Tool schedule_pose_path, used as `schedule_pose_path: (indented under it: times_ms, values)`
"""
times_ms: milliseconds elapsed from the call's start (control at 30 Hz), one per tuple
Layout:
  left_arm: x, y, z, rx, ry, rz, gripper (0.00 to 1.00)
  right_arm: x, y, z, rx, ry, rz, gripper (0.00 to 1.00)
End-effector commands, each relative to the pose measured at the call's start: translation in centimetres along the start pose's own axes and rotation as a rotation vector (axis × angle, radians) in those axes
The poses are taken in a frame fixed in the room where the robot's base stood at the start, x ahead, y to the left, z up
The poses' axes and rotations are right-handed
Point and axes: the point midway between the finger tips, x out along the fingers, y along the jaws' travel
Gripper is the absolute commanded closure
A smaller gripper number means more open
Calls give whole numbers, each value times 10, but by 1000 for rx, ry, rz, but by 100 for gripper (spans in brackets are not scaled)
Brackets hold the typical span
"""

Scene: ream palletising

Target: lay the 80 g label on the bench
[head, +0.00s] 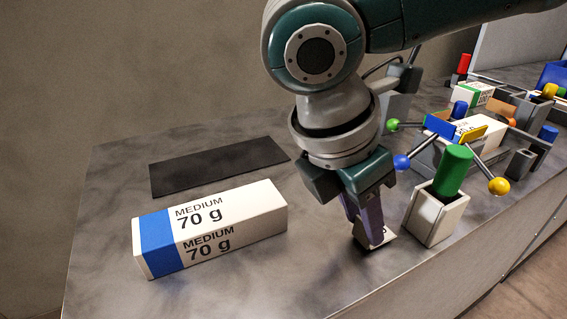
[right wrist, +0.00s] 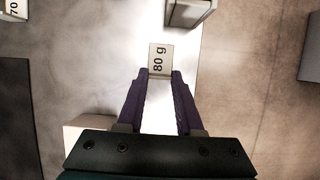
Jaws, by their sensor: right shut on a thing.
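In the head view the label (head: 389,239) is mostly hidden behind the fingers, low over the front part of the grey bench (head: 290,268). My right gripper (head: 373,243) points down with its purple fingers shut on the label. I cannot tell whether the label touches the bench. My left gripper is not in view.
A white ream marked MEDIUM 70 g (head: 245,212) with a blue end lies left of the gripper. A dark mat (head: 220,165) lies behind it. A pale holder (head: 435,218) with a green cylinder (head: 453,170) stands close on the right. Several coloured blocks and ball-ended levers crowd farther right.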

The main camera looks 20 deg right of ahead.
Motion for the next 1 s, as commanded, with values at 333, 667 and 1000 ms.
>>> schedule_pose_path:
  times_ms: [333, 667, 1000]
  values:
    - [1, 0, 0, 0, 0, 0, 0, 6, 0, -2, 0, 0, 1, 100]
    - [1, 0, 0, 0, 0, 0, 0, 6, 0, -3, 1, 0, 1, 35]
    - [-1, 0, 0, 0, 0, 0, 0, -2, 0, -1, 1, 1, 2, 35]
